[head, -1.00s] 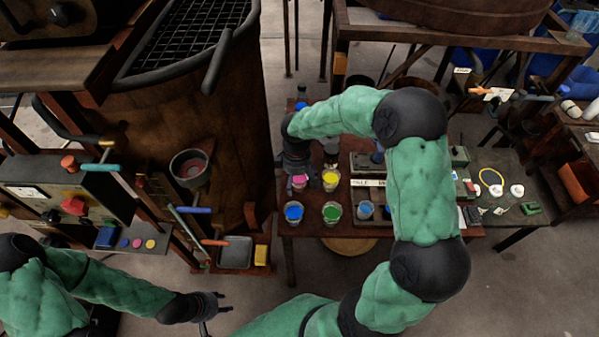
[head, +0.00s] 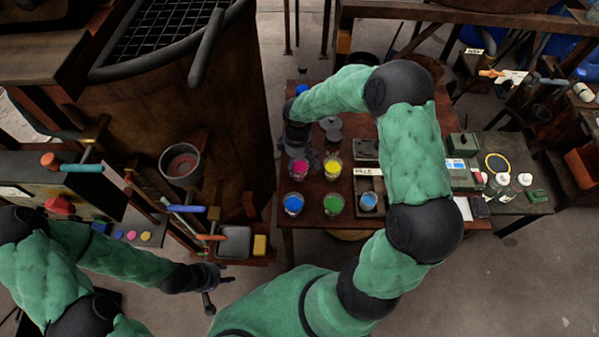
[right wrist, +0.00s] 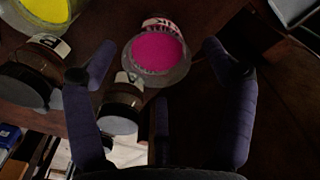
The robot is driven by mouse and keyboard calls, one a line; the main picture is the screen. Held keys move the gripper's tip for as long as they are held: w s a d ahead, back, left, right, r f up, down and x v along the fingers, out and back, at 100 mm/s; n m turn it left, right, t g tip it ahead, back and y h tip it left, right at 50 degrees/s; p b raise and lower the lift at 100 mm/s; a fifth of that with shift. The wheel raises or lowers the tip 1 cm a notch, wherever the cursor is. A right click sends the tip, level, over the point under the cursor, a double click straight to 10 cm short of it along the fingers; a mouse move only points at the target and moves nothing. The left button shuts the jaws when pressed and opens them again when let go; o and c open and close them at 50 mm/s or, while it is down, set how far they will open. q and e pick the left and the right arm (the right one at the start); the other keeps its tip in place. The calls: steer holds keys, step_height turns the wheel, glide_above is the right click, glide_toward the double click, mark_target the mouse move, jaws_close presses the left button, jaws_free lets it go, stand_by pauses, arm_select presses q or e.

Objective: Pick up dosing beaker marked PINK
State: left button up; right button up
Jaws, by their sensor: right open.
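The pink beaker (head: 299,169) stands on the brown table (head: 334,230), a clear cup with bright pink contents. It also shows in the right wrist view (right wrist: 160,52), ahead of the open fingers and roughly between them. My right gripper (right wrist: 160,70) is open and empty; in the head view it hangs just behind the pink beaker (head: 300,152), partly hidden by my arm. My left gripper (head: 217,288) is at the lower left, far from the table beakers; its finger gap is too small to judge.
A yellow beaker (head: 333,167) stands close to the right of the pink one. Blue (head: 293,203) and green (head: 333,204) beakers stand in front, with a light blue one (head: 368,201) beside them. Dark-capped jars (right wrist: 124,100) sit near the fingers. A large vat (head: 225,110) rises at left.

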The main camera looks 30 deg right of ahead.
mark_target(299, 168)
steer(key=f, duration=0.2)
steer(key=f+b, duration=0.1)
steer(key=f, duration=0.2)
steer(key=shift+s+d, duration=0.15)
steer(key=shift+s, duration=0.05)
steer(key=shift+r, duration=0.1)
steer(key=c, duration=1.4)
